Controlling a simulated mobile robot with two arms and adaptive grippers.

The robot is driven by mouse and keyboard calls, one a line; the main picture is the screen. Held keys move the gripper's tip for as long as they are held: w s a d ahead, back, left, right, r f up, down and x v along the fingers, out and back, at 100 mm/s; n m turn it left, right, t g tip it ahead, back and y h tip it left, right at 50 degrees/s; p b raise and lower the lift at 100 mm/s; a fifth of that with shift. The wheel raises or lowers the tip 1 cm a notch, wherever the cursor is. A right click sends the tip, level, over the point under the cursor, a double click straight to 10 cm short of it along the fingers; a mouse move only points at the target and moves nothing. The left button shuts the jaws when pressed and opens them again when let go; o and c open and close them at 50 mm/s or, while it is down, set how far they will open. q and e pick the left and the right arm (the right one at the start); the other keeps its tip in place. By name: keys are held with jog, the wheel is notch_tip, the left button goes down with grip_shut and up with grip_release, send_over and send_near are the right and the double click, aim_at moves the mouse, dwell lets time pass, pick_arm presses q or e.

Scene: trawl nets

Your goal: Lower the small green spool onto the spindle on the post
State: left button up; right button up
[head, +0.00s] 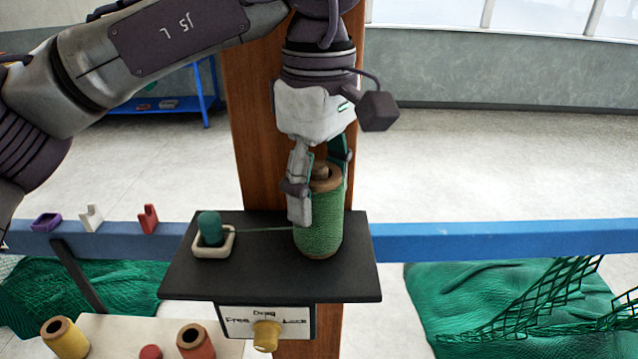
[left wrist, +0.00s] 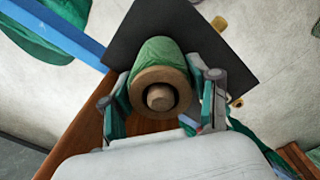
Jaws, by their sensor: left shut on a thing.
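The small green spool (head: 320,222) stands upright over the black shelf (head: 200,278) on the wooden post (head: 255,130). My left gripper (head: 318,190) is shut on the spool from above, one finger on each side. In the left wrist view the spool (left wrist: 158,55) sits between the fingers of the left gripper (left wrist: 162,95). The top of the spindle (left wrist: 160,97) shows inside the spool's wooden ring, so the spool is around it. Whether the spool's base touches the shelf is hard to tell. My right gripper is out of view.
A green thread runs from the spool to a green knob in a white square holder (head: 228,246) on the shelf. A panel with a brass knob (head: 266,336) hangs below. A blue rail (head: 480,240) crosses behind. Yellow (head: 66,338) and red (head: 195,342) spools stand lower left.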

pick_arm(q)
jog(key=o, duration=1.3)
notch_tip(320, 180, up, 12)
